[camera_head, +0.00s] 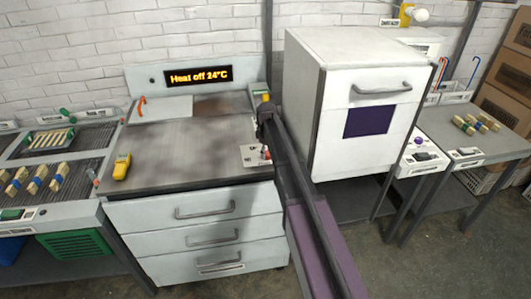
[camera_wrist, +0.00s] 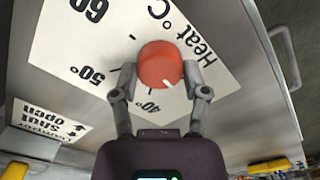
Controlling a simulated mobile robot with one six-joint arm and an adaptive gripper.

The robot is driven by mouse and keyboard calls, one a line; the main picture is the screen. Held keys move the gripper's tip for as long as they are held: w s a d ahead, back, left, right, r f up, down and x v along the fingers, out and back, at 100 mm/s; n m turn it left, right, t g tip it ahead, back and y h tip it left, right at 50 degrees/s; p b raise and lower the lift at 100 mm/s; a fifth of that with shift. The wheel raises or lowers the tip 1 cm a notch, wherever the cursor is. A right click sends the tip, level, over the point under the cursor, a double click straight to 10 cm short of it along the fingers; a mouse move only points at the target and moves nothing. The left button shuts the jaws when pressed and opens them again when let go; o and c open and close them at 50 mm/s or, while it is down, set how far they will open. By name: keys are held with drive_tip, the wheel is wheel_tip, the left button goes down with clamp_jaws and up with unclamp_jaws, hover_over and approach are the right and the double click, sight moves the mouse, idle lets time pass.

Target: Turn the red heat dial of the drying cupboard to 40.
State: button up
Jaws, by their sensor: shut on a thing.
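The red heat dial (camera_wrist: 157,62) sits on a white scale plate (camera_wrist: 118,30) printed "Heat °C", with 40°, 50° and 60° marks. My gripper (camera_wrist: 160,72) is shut on the dial, one finger on each side. The dial's white pointer line faces the lower right in the wrist view, close to the 40° print and a little to its right. In the head view the white plate (camera_head: 250,157) lies at the right of the bench top, partly behind my arm. The lit display (camera_head: 198,76) reads "Heat off 24°C".
A second label (camera_wrist: 48,117) reads "shut" and "open" beside an arrow. A drawer handle (camera_wrist: 284,55) is near the scale plate. A yellow meter (camera_head: 122,167) lies on the bench top (camera_head: 180,145), whose middle is clear. A white cupboard (camera_head: 350,100) stands right of my arm.

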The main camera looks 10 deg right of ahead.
drive_tip(key=m, duration=0.5)
drive_tip(key=shift+s, duration=0.15)
drive_tip(key=m, duration=0.5)
idle(0.4)
drive_tip(key=o, duration=1.1)
drive_tip(key=shift+o, duration=0.2)
drive_tip(key=s, duration=2.9)
drive_tip(key=shift+a, duration=0.25)
